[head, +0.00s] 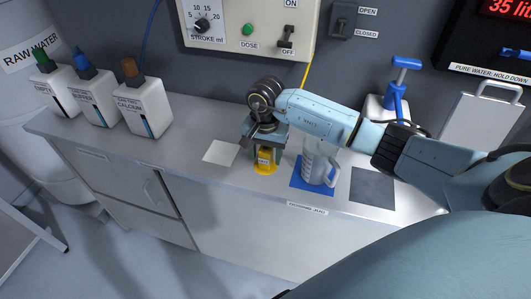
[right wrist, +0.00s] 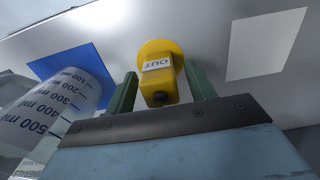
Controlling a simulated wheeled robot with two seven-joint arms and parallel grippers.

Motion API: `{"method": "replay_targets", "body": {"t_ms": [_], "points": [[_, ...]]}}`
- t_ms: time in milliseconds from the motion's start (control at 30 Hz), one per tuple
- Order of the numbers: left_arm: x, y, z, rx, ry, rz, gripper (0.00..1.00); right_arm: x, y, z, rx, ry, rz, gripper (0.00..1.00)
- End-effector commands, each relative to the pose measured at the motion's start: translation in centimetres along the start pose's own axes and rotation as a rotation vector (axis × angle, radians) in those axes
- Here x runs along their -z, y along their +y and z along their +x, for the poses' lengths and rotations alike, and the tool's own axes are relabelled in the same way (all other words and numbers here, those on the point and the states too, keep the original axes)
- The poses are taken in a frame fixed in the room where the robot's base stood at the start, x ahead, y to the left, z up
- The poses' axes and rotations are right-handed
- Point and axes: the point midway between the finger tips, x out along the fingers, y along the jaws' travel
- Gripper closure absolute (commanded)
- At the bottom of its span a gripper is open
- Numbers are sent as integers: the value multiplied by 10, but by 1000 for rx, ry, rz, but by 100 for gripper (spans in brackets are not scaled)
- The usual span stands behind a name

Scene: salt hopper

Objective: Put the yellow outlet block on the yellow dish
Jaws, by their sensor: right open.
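The yellow outlet block (head: 265,155), with a white OUT label, stands on the small round yellow dish (head: 265,170) near the front of the counter. In the right wrist view the block (right wrist: 158,82) sits between my fingers, with the yellow dish (right wrist: 178,55) behind it. My right gripper (head: 265,148) points down over the block and is open. Its fingers (right wrist: 162,90) are on either side of the block, with a narrow gap showing at each side. The gripper hides the block's top in the head view. My left gripper is not in view.
A clear measuring jug (head: 315,165) on a blue mat (head: 298,184) stands close to the right of my gripper. A bare white square (head: 221,152) lies to the left, a grey square (head: 372,187) to the right. Several bottles (head: 146,108) stand at the far left.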

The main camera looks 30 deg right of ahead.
Motion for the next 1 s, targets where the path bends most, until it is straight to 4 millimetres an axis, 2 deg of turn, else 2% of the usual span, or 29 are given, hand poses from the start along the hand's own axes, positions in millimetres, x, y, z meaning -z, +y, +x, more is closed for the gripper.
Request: {"method": "replay_targets", "body": {"t_ms": [233,600,700,833,1000], "points": [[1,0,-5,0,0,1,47,1,-1,-11,3,2,-1,46],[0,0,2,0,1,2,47,1,-1,-89,4,5,0,46],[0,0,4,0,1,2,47,1,0,-105,2,3,0,46],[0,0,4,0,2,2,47,0,0,-119,1,2,0,46],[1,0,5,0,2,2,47,0,0,-125,0,-1,1,46]]}}
